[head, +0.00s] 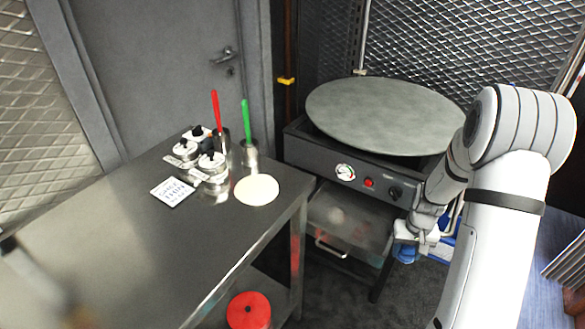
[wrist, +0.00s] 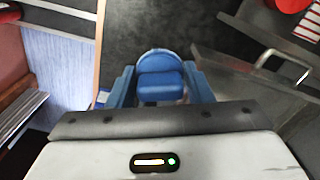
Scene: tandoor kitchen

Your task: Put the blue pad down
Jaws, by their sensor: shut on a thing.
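The blue pad (wrist: 160,62) is between the two blue fingers of my gripper (wrist: 160,88) in the wrist view. My gripper is shut on it and holds it above the dark floor. In the head view, my gripper (head: 416,246) is low at the right, beside the front of the griddle unit. Blue parts show there, but I cannot tell pad from fingers. The pad's underside is hidden.
The steel table (head: 110,245) holds a round flatbread (head: 257,190), a white sign (head: 172,191) and several lidded pots. The round griddle (head: 385,115) tops a dark unit with a drawer (head: 345,230). A red round container (head: 249,310) sits below the table.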

